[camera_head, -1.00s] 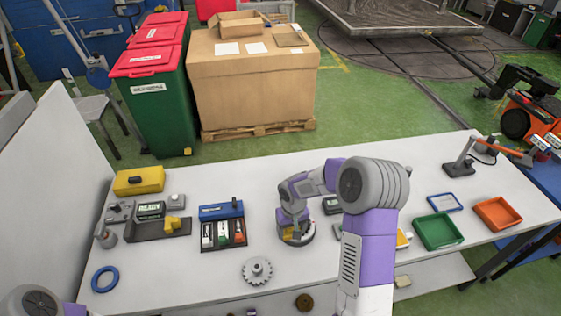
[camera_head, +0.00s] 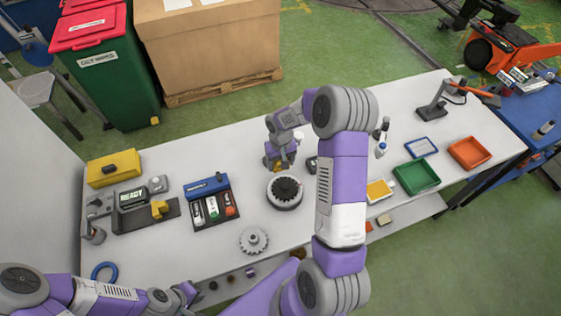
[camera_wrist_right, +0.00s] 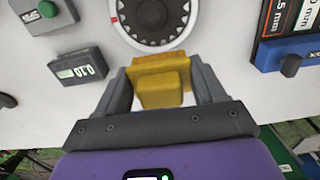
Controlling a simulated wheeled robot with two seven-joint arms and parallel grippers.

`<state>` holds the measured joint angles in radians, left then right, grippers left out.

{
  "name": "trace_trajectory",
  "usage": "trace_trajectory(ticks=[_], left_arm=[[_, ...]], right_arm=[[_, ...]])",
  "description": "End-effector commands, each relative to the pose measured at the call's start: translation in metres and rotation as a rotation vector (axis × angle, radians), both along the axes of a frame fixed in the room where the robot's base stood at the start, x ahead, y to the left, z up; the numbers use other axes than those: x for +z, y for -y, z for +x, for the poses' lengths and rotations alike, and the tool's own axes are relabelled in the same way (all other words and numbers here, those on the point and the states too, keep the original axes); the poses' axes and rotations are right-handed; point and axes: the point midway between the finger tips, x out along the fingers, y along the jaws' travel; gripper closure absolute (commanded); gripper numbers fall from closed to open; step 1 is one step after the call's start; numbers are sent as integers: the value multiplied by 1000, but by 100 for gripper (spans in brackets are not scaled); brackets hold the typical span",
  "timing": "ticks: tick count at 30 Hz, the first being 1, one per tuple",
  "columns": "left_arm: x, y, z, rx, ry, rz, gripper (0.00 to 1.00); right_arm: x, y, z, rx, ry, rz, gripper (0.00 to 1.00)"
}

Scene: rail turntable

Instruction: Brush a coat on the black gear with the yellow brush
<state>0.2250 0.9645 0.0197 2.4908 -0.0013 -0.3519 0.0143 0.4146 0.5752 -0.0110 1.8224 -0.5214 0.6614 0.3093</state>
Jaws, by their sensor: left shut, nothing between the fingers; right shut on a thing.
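The black gear (camera_head: 286,189) lies on a round grey turntable (camera_head: 284,205) in the middle of the table. In the right wrist view, part of the gear (camera_wrist_right: 154,14) shows at the top edge, inside the ring. My right gripper (camera_head: 276,163) is on the far side of the turntable in the head view. In the wrist view, its fingers (camera_wrist_right: 162,92) are shut on the yellow brush (camera_wrist_right: 160,82). The brush is beside the gear in that view; its bristles are hidden. My left gripper (camera_head: 190,293) is shut and empty near the table's front edge.
A grey gear (camera_head: 253,240) lies in front of the turntable. A blue-lidded tray (camera_head: 207,187) with several labelled items stands to its left. A small display device (camera_wrist_right: 80,66) is beside the brush in the wrist view. Green (camera_head: 416,178) and orange bins (camera_head: 469,153) stand right.

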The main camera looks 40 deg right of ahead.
Motion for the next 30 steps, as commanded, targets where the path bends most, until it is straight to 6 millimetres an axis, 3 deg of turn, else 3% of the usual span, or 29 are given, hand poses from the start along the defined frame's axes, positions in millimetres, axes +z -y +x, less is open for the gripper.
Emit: trace_trajectory(ticks=[16,30], left_arm=[[-43,0,0,0,0,0,100],[-47,0,0,0,0,0,100]], right_arm=[[-51,0,0,1,-1,-1,55],[-56,0,0,0,0,-1,55]])
